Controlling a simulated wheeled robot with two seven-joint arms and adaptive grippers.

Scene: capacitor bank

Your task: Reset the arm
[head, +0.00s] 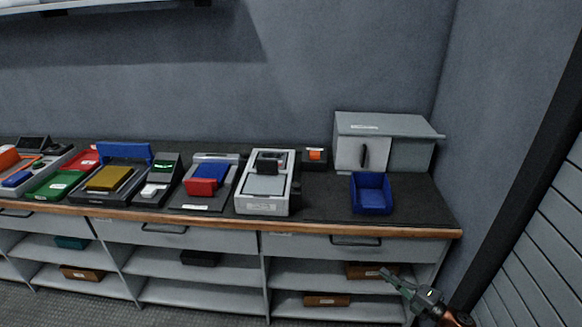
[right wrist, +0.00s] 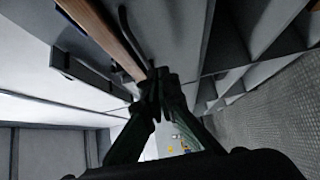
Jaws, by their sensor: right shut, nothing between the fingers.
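My right gripper (head: 398,283) is at the lower right of the head view, in front of the shelves and below the bench edge. Its fingers are shut with nothing between them. In the right wrist view the closed fingertips (right wrist: 158,82) point toward the bench's wooden front edge and the drawer fronts. I cannot tell from these views how far the fingertips are from the bench. My left gripper is not in the head view.
The bench (head: 330,212) holds a blue bin (head: 371,194), a grey cabinet (head: 410,152), a grey device (head: 266,184) and several coloured parts on the left. Drawers and open shelves (head: 200,291) lie below. A wall and a slatted door (head: 540,230) are at the right.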

